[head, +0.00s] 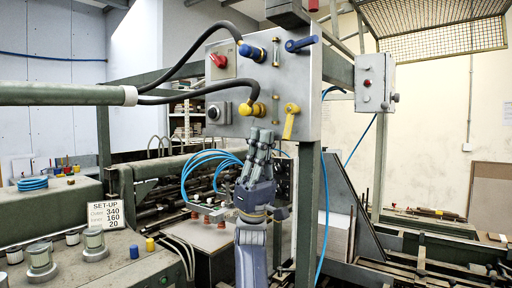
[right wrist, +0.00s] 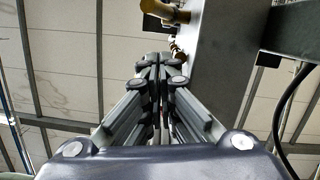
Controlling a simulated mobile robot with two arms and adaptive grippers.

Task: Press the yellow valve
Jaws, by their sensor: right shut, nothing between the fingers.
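A grey control panel (head: 310,75) holds a yellow lever-type valve (head: 291,121) at its lower right, with the handle hanging down. A yellow fitting (head: 252,108) on a black hose sits to its left. My right gripper (head: 262,138) points upward just below the panel, under and between these two yellow parts, with its fingers closed and empty. It appears apart from both. In the right wrist view my shut fingers (right wrist: 158,70) point up beside the panel's edge. A yellow part (right wrist: 165,11) shows just beyond the fingertips; which one I cannot tell. My left gripper is not in view.
The panel also carries a blue lever (head: 302,43), a blue fitting (head: 250,52), a red switch (head: 219,60) and a black knob (head: 214,112). A green post (head: 305,200) stands right of my arm. Blue hoses (head: 205,162) loop to the left of my gripper.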

